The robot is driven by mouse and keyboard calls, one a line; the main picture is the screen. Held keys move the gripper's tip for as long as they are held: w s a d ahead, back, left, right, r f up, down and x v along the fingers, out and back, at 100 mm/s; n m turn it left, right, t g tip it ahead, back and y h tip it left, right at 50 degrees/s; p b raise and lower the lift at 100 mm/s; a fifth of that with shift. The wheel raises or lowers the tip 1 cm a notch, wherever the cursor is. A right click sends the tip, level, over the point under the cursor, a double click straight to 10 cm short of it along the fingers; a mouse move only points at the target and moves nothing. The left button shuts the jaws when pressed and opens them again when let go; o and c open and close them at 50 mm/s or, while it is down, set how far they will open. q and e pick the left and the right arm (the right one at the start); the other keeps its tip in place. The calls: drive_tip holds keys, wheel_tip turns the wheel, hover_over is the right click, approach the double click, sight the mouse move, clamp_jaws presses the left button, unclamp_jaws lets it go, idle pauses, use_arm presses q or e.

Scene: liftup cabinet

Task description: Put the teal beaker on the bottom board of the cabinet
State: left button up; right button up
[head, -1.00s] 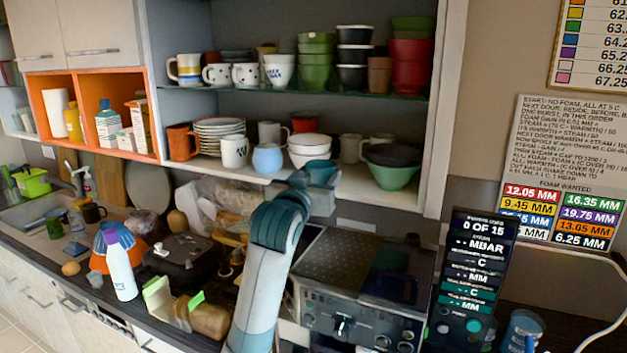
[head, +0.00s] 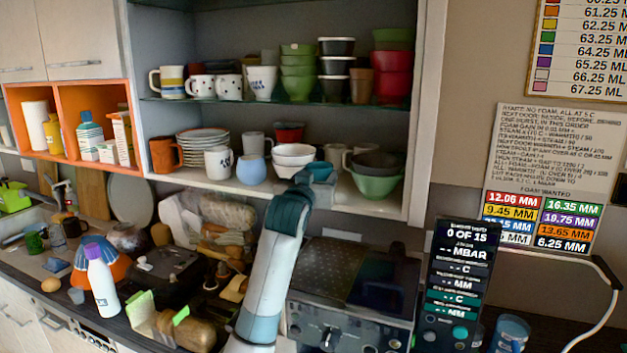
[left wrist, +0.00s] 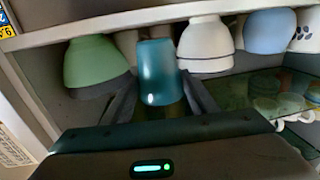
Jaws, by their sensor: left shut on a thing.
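The teal beaker (head: 321,168) is at the end of my left arm in the head view, in front of the lower part of the cabinet. It shows in the left wrist view (left wrist: 160,72), where the picture is upside down, between the two fingers of my left gripper (left wrist: 162,100). My left gripper (head: 318,181) is shut on it. The bottom board (head: 235,187) of the cabinet is right by the beaker. I cannot tell whether the beaker touches the board. My right gripper is not in view.
The white bowls (head: 294,154) stand just left of the beaker, and a green bowl (head: 375,187) stands to its right. A blue cup (head: 251,170) is further left. Pale mugs (head: 334,153) stand behind. A glass shelf (head: 220,101) with bowls and mugs is above.

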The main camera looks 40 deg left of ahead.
use_arm(q)
drive_tip(key=shift+d+f+x, duration=0.15)
drive_tip(key=shift+x, duration=1.15)
drive_tip(key=shift+d+f+x, duration=0.15)
drive_tip(key=shift+x, duration=1.15)
drive_tip(key=shift+d+f+x, duration=0.15)
drive_tip(key=shift+f+x, duration=0.05)
drive_tip(key=shift+x, duration=1.1)
drive_tip(key=shift+w+f+b, duration=0.2)
drive_tip(key=shift+f+b, duration=0.3)
drive_tip(key=shift+f, duration=0.1)
drive_tip(key=o, duration=1.7)
drive_tip(key=shift+s, duration=0.15)
drive_tip(key=shift+p+v, duration=0.6)
drive_tip(key=shift+v, duration=6.3)
